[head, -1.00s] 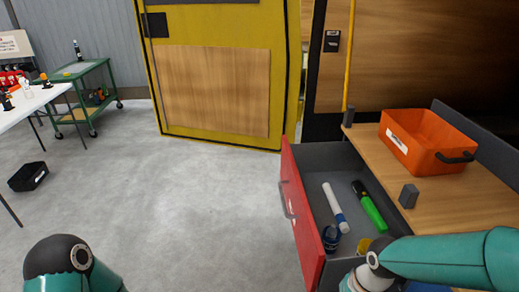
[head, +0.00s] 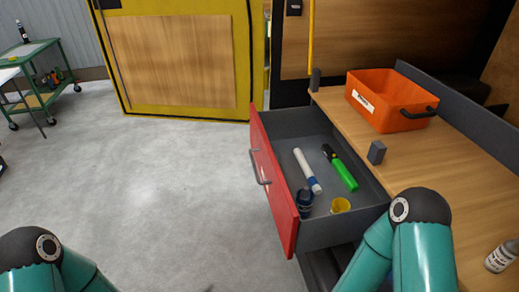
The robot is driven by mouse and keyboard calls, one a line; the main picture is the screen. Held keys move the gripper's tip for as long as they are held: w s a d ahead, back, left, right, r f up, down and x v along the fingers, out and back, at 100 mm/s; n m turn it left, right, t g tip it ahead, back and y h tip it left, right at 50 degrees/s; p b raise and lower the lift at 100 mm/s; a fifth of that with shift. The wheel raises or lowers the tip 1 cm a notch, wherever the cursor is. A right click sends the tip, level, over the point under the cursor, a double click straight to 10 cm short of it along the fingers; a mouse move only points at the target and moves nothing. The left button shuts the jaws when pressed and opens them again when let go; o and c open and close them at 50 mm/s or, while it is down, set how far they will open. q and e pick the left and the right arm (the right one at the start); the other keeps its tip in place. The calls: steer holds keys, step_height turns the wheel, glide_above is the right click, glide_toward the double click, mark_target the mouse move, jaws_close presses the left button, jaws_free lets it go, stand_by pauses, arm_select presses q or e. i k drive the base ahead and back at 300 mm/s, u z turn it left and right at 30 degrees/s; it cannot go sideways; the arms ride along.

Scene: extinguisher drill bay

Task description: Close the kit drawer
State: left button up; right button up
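The kit drawer (head: 271,184) has a red front with a grey handle (head: 260,167), and it stands pulled out from the wooden bench on the right. Inside it lie a white and blue marker (head: 307,171), a green marker (head: 340,168), a dark blue roll (head: 304,202) and a yellow roll (head: 340,205). Neither gripper is in view. My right arm is in front of the bench, near the drawer's near right corner.
An orange bin (head: 391,100) with a black handle and a small grey block (head: 376,152) stand on the bench top (head: 450,163). A white bottle (head: 501,256) is at the right edge. A yellow door (head: 178,62) is behind. The floor (head: 165,190) left of the drawer is clear.

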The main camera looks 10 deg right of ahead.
mark_target(275, 135)
steer(key=u, duration=1.25)
steer(key=i, duration=0.15)
steer(key=z, duration=2.85)
steer(key=k, duration=0.6)
steer(key=u, duration=2.35)
steer(key=k, duration=0.1)
steer(key=z, duration=0.75)
steer(key=i, duration=1)
